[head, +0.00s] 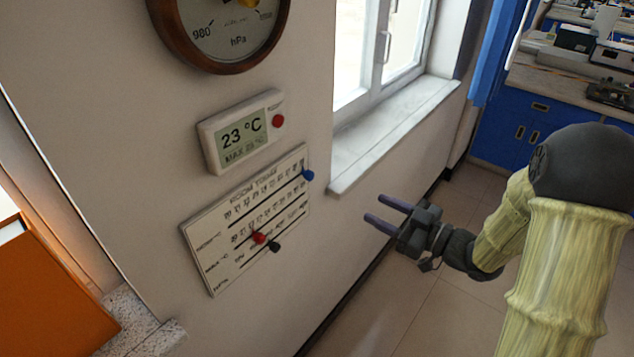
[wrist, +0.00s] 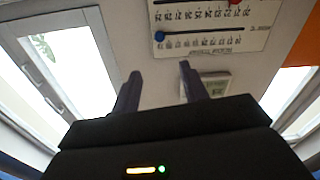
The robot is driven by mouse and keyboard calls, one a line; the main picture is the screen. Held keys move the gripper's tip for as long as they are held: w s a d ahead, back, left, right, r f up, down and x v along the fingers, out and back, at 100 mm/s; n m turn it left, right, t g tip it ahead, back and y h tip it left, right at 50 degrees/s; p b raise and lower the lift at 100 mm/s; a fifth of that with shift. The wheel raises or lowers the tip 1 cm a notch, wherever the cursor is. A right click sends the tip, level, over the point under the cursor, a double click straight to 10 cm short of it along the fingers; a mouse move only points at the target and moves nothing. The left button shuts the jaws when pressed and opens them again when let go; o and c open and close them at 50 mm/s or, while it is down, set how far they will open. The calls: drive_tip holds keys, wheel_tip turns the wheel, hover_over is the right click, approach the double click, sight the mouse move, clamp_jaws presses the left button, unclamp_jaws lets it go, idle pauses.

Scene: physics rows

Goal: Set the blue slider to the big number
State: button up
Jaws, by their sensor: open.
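The blue slider (head: 307,175) sits at the right end of the top scale row on a white wall board (head: 203,232). In the wrist view, which looks upside down, the blue slider (wrist: 159,36) is at the left end of its row. A display (head: 236,131) above the board shows a big 23 °C with a smaller MAX line below; that line's number is hard to read. My gripper (head: 375,210) is open and empty, right of the board and apart from it. Its fingers (wrist: 160,72) point toward the wall in the wrist view.
A red slider (head: 259,238) and a dark green slider (head: 275,246) sit on the lower rows. A window sill (head: 395,130) juts out right of the board. A round hPa dial (head: 225,30) hangs above. The space before the board is clear.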

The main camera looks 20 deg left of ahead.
sight(312, 177)
drive_tip(key=p+x, duration=0.4)
drive_tip(key=x, duration=1.3)
drive_tip(key=shift+w+a, duration=0.15)
drive_tip(key=shift+a, duration=0.05)
drive_tip(key=shift+c, duration=0.2)
drive_tip(key=shift+f, duration=0.1)
clamp_jaws()
